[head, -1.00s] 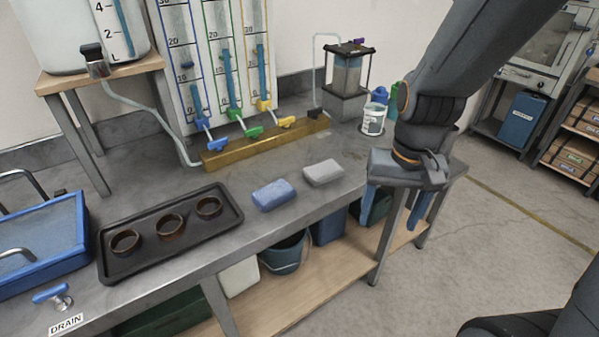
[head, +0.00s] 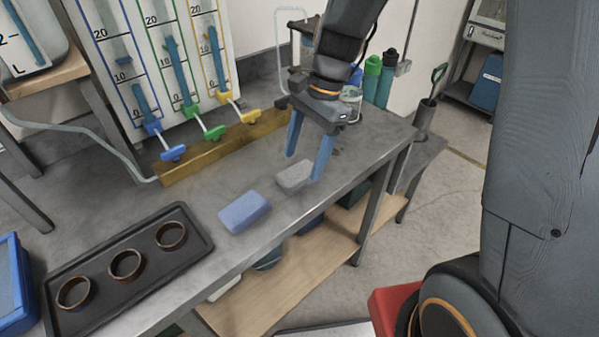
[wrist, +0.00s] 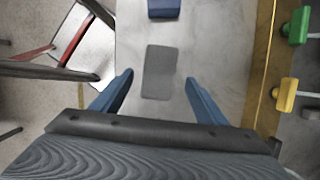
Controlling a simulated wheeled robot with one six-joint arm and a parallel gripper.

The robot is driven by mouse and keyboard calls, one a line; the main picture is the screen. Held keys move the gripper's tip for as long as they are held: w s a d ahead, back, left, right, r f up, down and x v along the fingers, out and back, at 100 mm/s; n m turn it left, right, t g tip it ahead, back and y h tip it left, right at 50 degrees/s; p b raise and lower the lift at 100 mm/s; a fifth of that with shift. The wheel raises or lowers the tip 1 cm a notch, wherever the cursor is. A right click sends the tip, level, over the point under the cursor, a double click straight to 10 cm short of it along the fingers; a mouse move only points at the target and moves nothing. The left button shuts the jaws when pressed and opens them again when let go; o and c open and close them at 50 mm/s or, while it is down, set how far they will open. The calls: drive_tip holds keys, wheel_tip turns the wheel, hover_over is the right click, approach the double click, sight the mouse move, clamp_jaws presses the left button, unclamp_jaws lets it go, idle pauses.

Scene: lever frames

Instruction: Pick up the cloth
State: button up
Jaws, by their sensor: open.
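The cloth could be either of two folded pads on the metal bench; I cannot tell which. A grey pad (head: 295,177) lies near the bench's front edge, and a blue pad (head: 244,212) lies to its left. My gripper (head: 304,168) is open, its two blue fingers pointing down over the grey pad, with nothing between them. One finger hides part of that pad's right end. In the wrist view the grey pad (wrist: 160,72) lies ahead of and between the open fingers (wrist: 158,90). The blue pad (wrist: 163,8) shows at the top edge.
A black tray (head: 62,280) with three dark rings stands at the left. A brass rail (head: 200,158) with blue, green and yellow valves runs along the back. A white cup (head: 352,102) and bottles (head: 372,80) stand behind my gripper. Bare bench lies around the pads.

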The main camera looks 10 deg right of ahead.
sight(300, 172)
drive_tip(key=shift+x, duration=1.55)
drive_tip(key=shift+s, duration=0.15)
drive_tip(key=c, duration=1.1)
drive_tip(key=shift+c, duration=0.2)
drive_tip(key=shift+r, duration=0.1)
wheel_tip(300, 172, up, 10)
drive_tip(key=shift+b, duration=0.35)
